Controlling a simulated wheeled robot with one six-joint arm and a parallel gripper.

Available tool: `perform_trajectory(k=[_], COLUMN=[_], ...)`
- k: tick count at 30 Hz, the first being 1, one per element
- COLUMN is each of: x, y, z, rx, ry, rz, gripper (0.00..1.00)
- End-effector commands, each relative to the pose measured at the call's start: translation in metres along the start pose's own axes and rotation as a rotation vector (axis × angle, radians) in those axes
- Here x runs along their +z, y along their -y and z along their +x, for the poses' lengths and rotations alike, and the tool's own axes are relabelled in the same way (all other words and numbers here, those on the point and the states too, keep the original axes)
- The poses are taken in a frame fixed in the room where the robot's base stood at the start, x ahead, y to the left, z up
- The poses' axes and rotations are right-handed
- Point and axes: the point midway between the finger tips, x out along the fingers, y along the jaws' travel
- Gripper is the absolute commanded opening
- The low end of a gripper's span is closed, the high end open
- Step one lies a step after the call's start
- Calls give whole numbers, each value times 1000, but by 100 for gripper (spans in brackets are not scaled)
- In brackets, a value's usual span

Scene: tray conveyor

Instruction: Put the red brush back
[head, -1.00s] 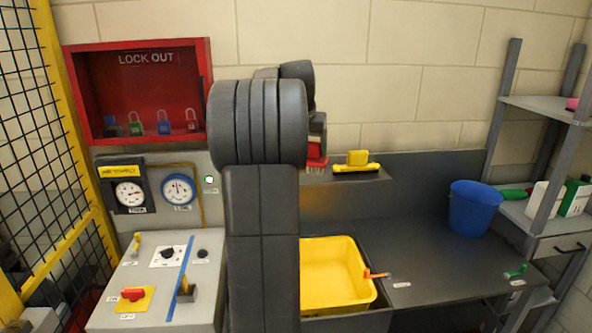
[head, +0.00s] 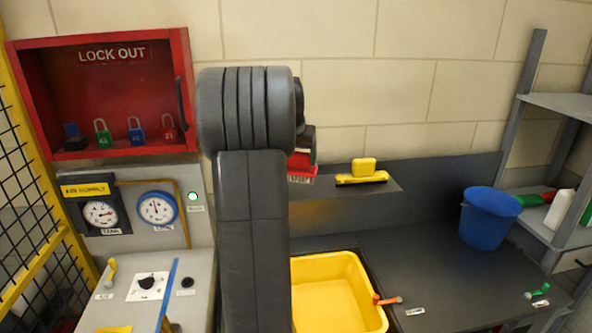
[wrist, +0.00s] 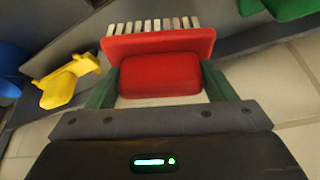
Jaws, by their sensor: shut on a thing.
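The red brush (wrist: 160,45) is in my gripper (wrist: 159,84), with its red grip block between the two green fingers and its pale bristles pointing away from the palm. In the head view the red brush (head: 301,170) shows just right of my arm, bristles down, at about the height of the dark ledge (head: 386,186). My arm hides part of the brush and most of the gripper (head: 304,146). I cannot tell whether the bristles touch the ledge. A yellow brush (head: 362,173) rests on the ledge to the right; it also shows in the wrist view (wrist: 66,83).
A yellow tub (head: 330,285) sits below the ledge. A blue bucket (head: 487,218) stands on the dark counter (head: 440,265). A green thing (wrist: 292,8) is partly visible in the wrist view. A red lock-out box (head: 100,95) hangs at left.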

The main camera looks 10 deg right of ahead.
Motion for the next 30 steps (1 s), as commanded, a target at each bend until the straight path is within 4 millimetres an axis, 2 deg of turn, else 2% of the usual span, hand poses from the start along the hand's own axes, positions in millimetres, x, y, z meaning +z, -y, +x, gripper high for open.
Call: perform_trajectory(k=[9, 21, 22, 24, 25, 30], x=[15, 17, 17, 17, 17, 17], y=[0, 0, 0, 0, 0, 0], z=[34, 41, 41, 40, 40, 40], rx=[1, 0, 0, 0, 0, 0], ry=[1, -1, -1, -1, -1, -1], rz=[0, 0, 0, 0, 0, 0], gripper=[52, 52, 81, 95, 99, 99])
